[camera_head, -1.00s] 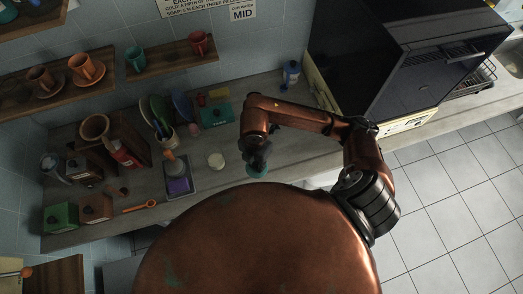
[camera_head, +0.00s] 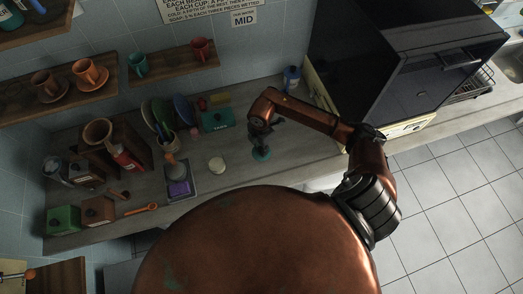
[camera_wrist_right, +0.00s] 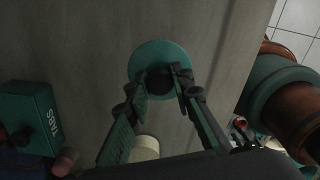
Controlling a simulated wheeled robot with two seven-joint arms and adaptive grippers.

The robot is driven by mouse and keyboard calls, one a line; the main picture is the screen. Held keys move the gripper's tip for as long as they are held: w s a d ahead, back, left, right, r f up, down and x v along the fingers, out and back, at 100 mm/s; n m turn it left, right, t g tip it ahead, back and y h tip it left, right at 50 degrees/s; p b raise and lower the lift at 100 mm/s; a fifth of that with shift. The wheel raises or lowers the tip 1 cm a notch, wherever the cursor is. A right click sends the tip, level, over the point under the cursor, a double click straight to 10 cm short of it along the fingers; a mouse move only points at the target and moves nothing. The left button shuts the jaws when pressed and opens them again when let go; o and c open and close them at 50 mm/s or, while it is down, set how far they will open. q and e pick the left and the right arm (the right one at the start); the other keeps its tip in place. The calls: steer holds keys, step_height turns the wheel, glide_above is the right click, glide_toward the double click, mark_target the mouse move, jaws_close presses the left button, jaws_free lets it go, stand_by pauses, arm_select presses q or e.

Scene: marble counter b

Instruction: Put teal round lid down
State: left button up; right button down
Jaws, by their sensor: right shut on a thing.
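The teal round lid (camera_head: 261,155) is at the front middle of the counter in the head view. In the right wrist view it is a teal disc (camera_wrist_right: 160,50) with a dark knob at its centre. My right gripper (camera_wrist_right: 164,80) is shut on this knob, one finger on each side. In the head view the right gripper (camera_head: 260,143) is above the lid, pointing down. I cannot tell whether the lid touches the counter. My left gripper is not in view.
A round cream-topped jar (camera_head: 217,165) stands left of the lid. A teal box (camera_head: 217,120) is behind it, and a grey tray with a purple sponge (camera_head: 179,188) is farther left. A large black appliance (camera_head: 395,70) stands to the right.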

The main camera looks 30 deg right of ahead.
steer(key=shift+w+d+f, duration=0.3)
steer(key=shift+w+f, duration=0.15)
steer(key=shift+f, duration=0.3)
steer(key=shift+f+p, duration=0.35)
steer(key=shift+f, duration=1.15)
steer(key=shift+f, duration=0.2)
steer(key=c, duration=1.7)
jaws_free()
step_height(320, 180, up, 12)
steer(key=shift+r+b, duration=0.25)
steer(key=shift+b, duration=0.35)
